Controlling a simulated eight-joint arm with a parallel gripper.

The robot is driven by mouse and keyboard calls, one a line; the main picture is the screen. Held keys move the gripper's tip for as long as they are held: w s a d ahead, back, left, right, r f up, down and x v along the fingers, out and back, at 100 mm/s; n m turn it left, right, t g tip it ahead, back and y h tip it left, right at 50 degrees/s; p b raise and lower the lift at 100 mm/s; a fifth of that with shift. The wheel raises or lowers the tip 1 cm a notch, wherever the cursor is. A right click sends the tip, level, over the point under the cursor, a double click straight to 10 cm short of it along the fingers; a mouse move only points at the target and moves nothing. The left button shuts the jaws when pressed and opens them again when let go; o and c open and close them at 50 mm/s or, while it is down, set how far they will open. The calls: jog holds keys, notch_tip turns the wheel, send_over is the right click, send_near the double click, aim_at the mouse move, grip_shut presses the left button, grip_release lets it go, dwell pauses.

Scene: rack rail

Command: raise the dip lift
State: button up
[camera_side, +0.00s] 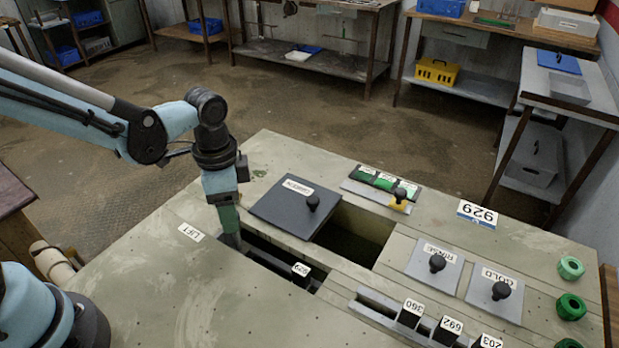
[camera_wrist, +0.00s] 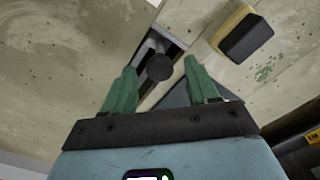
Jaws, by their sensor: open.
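The dip lift's round black knob (camera_wrist: 160,67) shows in the wrist view, at a narrow slot in the bench top. My gripper (camera_side: 232,240) is open, with its green fingers pointing down at the slot's far-left end, beside the LIFT label (camera_side: 190,232). In the wrist view the knob appears between the two fingertips, with a gap on each side. I cannot tell how deep the fingers reach around it. In the side view my gripper hides the knob. A dark carrier marked 929 (camera_side: 301,269) sits low in the open slot.
A dark lid with a knob (camera_side: 295,205) lies close to the right of my gripper, partly over an opening. A yellow block with a dark top (camera_wrist: 240,33) stands near my fingers. Numbered black holders (camera_side: 411,314) sit in front. The bench's left front is clear.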

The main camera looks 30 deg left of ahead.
jog(key=shift+f, duration=0.3)
grip_shut()
dwell(0.3)
